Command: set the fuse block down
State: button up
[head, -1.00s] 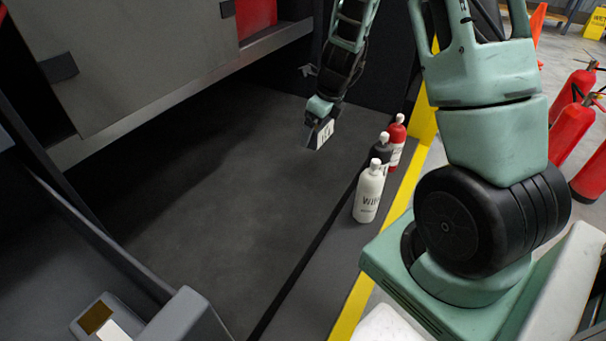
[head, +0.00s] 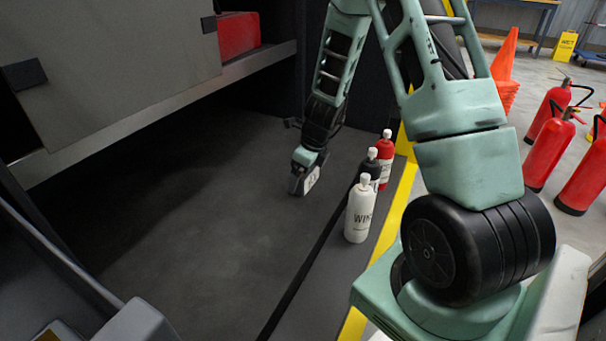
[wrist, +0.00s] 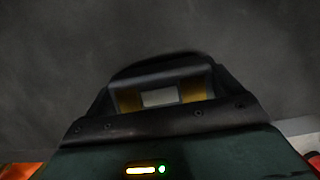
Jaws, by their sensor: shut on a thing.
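My gripper (head: 298,188) points down, low over the dark floor of the bay (head: 220,230), left of a row of small bottles. In the wrist view its jaws are shut on the fuse block (wrist: 160,97), which shows as a brownish-yellow piece with a pale grey middle. The gripper body hides the rest of the block, and the head view does not show it clearly. I cannot tell whether the block touches the floor.
White (head: 359,212), black (head: 372,166) and red (head: 384,152) bottles stand on the ledge to the right. A grey panel (head: 110,70) overhangs the left. Red extinguishers (head: 549,148) and an orange cone (head: 506,70) stand beyond the yellow edge. The bay floor around the gripper is clear.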

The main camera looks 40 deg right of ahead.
jog(key=o, duration=0.8)
jog(key=shift+f, duration=0.1)
jog(key=p+v, duration=0.6)
jog(key=v, duration=0.6)
jog(key=s+a+r+n+g+y, duration=0.1)
jog(key=s+a+r+n, duration=0.15)
jog(key=a+n, duration=0.7)
jog(key=s+a+r+n+g+y, duration=0.15)
jog(key=a+r+n, duration=0.25)
jog(key=a+n, duration=0.55)
jog(key=s+a+r+n+h, duration=0.1)
jog(key=s+a+n, duration=0.3)
jog(key=s+n, duration=0.2)
jog(key=s+a+r+n+h, duration=0.1)
jog(key=s+a+n, duration=0.4)
jog(key=n, duration=0.3)
jog(key=s+a+r+n+h, duration=0.1)
jog(key=s+a+n, duration=0.4)
jog(key=s+n, duration=0.1)
jog(key=shift+s+r+n+g, duration=0.15)
jog(key=shift+s+n, duration=0.05)
jog(key=shift+s, duration=0.25)
jog(key=shift+s+r+n+g, duration=0.1)
jog(key=shift+s+r+n, duration=0.1)
jog(key=shift+s, duration=0.25)
